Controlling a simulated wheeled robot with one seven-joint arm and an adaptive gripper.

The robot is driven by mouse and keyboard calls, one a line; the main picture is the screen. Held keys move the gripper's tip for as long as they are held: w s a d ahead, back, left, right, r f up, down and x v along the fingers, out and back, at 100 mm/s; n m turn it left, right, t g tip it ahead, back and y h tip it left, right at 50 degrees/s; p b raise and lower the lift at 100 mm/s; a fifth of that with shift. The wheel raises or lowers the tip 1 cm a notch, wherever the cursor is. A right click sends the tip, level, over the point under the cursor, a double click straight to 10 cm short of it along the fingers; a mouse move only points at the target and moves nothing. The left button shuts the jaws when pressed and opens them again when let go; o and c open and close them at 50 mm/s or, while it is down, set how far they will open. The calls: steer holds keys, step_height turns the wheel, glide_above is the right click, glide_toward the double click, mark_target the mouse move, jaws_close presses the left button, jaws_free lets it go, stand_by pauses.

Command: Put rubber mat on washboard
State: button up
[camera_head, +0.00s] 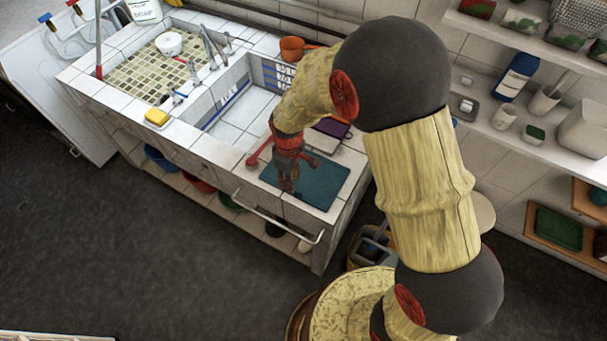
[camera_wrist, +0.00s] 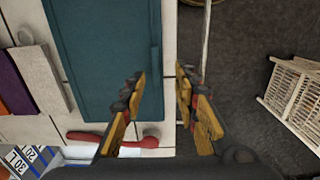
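A teal rectangular sheet (camera_head: 322,184), which looks like the rubber mat, lies flat on the tiled counter near its front right end. It also shows in the wrist view (camera_wrist: 100,50), with a thin strip along its right side. My gripper (camera_head: 287,186) is above the sheet's left part in the head view. In the wrist view my gripper (camera_wrist: 160,72) is open and empty, its fingers apart near the sheet's right edge. I cannot tell which thing is the washboard; a pale slab (camera_wrist: 38,78) lies beside a purple item (camera_wrist: 17,88).
A red-handled item (camera_wrist: 100,138) lies beside the sheet. The sink basin (camera_head: 232,112) is to the left, with a yellow sponge (camera_head: 157,117) on its front ledge. A metal rail (camera_head: 275,220) runs along the counter front. A white rack (camera_wrist: 295,100) stands on the floor.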

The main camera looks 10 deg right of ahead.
steer(key=shift+w+d+f+b, duration=0.1)
steer(key=shift+f+b, duration=0.1)
steer(key=shift+f, duration=0.7)
steer(key=shift+w+f+b, duration=0.15)
steer(key=shift+f, duration=0.8)
steer(key=shift+w+d+f+b, duration=0.1)
steer(key=shift+f+b, duration=0.1)
steer(key=shift+f, duration=0.7)
steer(key=c, duration=0.3)
steer(key=c, duration=0.4)
jaws_close()
